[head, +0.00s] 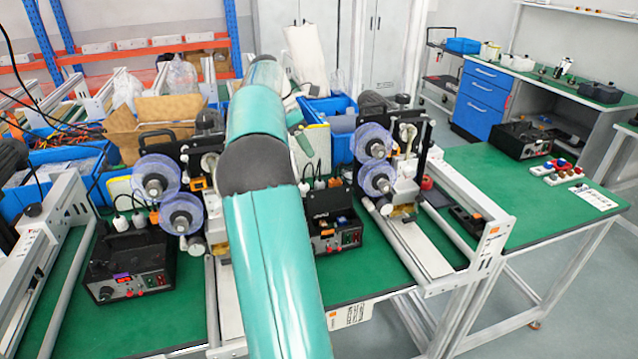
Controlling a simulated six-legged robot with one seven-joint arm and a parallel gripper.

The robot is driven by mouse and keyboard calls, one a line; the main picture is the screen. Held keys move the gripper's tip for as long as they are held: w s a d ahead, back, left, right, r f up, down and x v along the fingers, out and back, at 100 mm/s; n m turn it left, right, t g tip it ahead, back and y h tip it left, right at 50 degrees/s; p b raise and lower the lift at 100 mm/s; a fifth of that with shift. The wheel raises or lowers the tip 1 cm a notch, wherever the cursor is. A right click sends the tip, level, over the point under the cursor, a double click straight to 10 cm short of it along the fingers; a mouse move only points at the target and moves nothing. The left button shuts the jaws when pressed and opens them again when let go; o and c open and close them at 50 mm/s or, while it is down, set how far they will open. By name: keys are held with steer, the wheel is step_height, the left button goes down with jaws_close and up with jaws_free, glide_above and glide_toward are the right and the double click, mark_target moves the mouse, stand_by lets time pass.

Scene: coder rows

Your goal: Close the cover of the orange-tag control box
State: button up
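A black control box (336,232) stands on the green bench just right of my arm. Its dark cover (328,202) appears raised at the back, with small orange and blue parts below it. Its left side is partly hidden by my arm. Another black control box (128,270) stands at the left, with a lit display and red knobs on its front. Small orange patches show near both boxes, but I cannot tell which is the tag. My teal arm reaches up through the middle of the view. My gripper is not visible.
Winding machines with clear blue reels (376,162) and (158,180) stand behind the boxes. White rails (405,245) run along the bench. Another black box (522,138) sits on the right table (465,165). Blue bins (60,170) fill the back left. Open floor (580,290) lies at lower right.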

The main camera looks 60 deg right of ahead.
mark_target(329, 198)
steer(key=x, duration=1.3)
steer(key=shift+s+d+f, duration=0.1)
steer(key=shift+f, duration=0.15)
jaws_close()
